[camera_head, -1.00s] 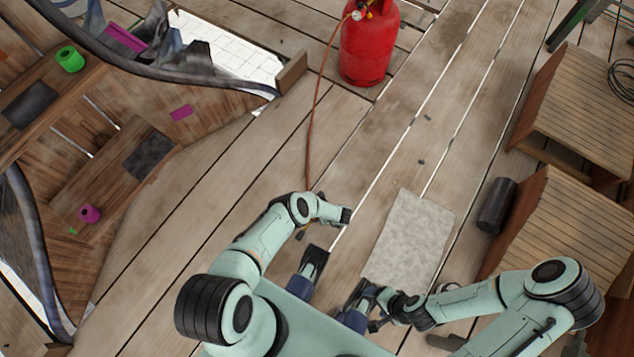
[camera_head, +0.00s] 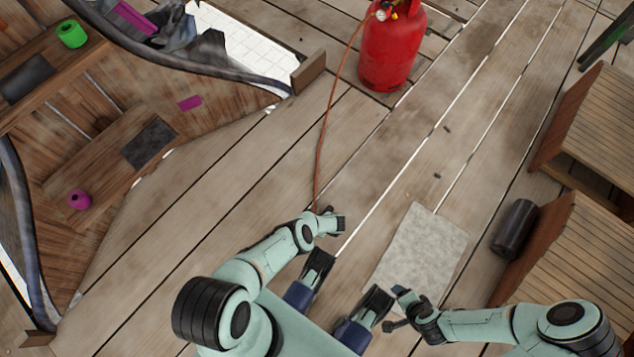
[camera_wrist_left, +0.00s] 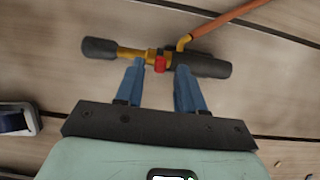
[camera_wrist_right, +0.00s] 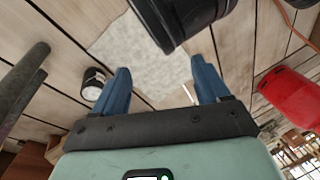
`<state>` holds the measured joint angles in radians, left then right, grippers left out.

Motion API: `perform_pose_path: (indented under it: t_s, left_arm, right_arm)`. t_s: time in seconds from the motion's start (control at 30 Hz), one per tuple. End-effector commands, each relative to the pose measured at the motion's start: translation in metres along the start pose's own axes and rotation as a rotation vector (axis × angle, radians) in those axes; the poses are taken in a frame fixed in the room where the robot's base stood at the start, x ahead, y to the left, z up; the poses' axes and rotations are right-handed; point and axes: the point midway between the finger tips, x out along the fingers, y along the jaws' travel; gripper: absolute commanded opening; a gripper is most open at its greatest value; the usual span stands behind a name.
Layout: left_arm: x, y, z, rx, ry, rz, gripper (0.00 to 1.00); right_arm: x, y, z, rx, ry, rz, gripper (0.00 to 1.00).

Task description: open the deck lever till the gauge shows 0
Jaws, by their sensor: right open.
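A small round gauge (camera_head: 381,14) sits at the hose fitting on the red gas cylinder (camera_head: 390,50); its reading is too small to make out. I cannot single out a deck lever. The fingers show in the left wrist view (camera_wrist_left: 159,75). My right gripper (camera_head: 397,306) is open and empty; its spread fingers show in the right wrist view (camera_wrist_right: 162,75).
A pale grey mat (camera_head: 420,250) lies on the plank deck beyond my right gripper. A broken wooden structure (camera_head: 90,165) with a green roll (camera_head: 72,33) is at left. The deck's middle is clear.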

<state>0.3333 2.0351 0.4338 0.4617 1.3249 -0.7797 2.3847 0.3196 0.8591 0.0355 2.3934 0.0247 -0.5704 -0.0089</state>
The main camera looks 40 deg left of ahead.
Motion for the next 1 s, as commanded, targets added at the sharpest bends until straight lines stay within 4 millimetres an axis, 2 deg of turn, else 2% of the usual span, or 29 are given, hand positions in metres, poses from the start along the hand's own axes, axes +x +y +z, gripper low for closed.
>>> perform_pose_path:
  t_s: [0.07, 0.23, 0.67, 0.7, 0.77, 0.8, 1.0]
  left_arm:
    - [0.014, 0.000, -0.001, -0.001, 0.000, 0.001, 0.38]
    - [0.031, 0.001, -0.001, 0.000, 0.000, 0.001, 0.38]
    - [0.035, 0.000, 0.001, 0.000, 0.000, -0.001, 0.38]
    - [0.035, 0.000, 0.001, 0.000, 0.000, -0.001, 0.25]
    - [0.035, 0.000, 0.001, 0.000, 0.000, -0.001, 0.06]
    - [0.035, 0.000, 0.001, 0.000, 0.000, -0.001, 0.00]
    - [0.036, 0.000, 0.003, -0.004, 0.022, 0.002, 0.00]
  right_arm:
    - [0.012, 0.004, -0.012, 0.003, 0.034, 0.003, 0.75]
    - [0.028, 0.017, -0.006, 0.016, 0.015, 0.024, 0.75]
    - [0.032, 0.023, -0.004, 0.023, 0.007, 0.034, 0.75]
    - [0.032, 0.023, -0.004, 0.023, 0.007, 0.034, 0.75]
    - [0.032, 0.023, -0.004, 0.023, 0.007, 0.034, 0.75]
    - [0.032, 0.023, -0.004, 0.023, 0.007, 0.034, 0.75]
    - [0.032, 0.022, -0.004, 0.022, 0.008, 0.033, 0.75]
